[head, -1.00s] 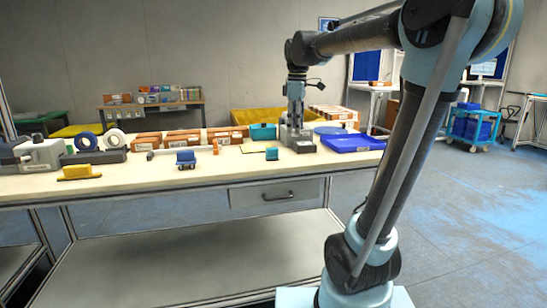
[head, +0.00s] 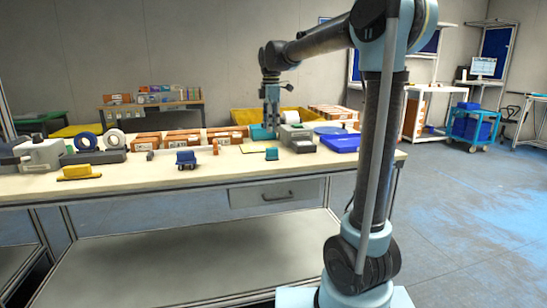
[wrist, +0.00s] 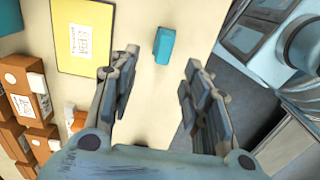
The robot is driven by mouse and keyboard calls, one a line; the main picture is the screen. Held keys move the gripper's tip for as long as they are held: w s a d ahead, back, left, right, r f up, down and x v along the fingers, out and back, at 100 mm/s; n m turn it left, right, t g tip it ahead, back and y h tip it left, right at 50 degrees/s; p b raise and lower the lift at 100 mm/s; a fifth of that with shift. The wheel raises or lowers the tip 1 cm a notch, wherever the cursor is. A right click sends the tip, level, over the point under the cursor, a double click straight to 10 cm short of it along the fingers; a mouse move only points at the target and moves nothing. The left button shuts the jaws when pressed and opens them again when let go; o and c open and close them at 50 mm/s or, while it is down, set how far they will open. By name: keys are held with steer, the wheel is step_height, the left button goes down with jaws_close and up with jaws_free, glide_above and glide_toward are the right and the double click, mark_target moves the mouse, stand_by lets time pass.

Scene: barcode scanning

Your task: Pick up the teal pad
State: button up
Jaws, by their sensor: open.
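The small teal pad (head: 271,154) stands on the table near its front edge, just in front of a flat yellow sheet (head: 251,149). In the wrist view the teal pad (wrist: 163,45) shows ahead of and between the fingertips, apart from both, beside the yellow sheet (wrist: 85,38) with its white label. My gripper (head: 271,128) points down above the table, over the area behind the pad in the head view. In the wrist view its fingers (wrist: 160,72) are spread wide with nothing between them.
A larger teal box (head: 259,132) stands behind the sheet. Orange boxes (head: 184,139) line the back to the left. A grey device (head: 297,137) and a blue tray (head: 340,143) stand to the right. The table (head: 230,170) is clear in front.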

mark_target(272, 148)
step_height(272, 148, down, 5)
steer(key=shift+f, duration=0.1)
steer(key=shift+s+d+f, duration=0.1)
steer(key=shift+f, duration=1.2)
steer(key=shift+s+d+f, duration=0.1)
steer(key=shift+f, duration=1.2)
jaws_close()
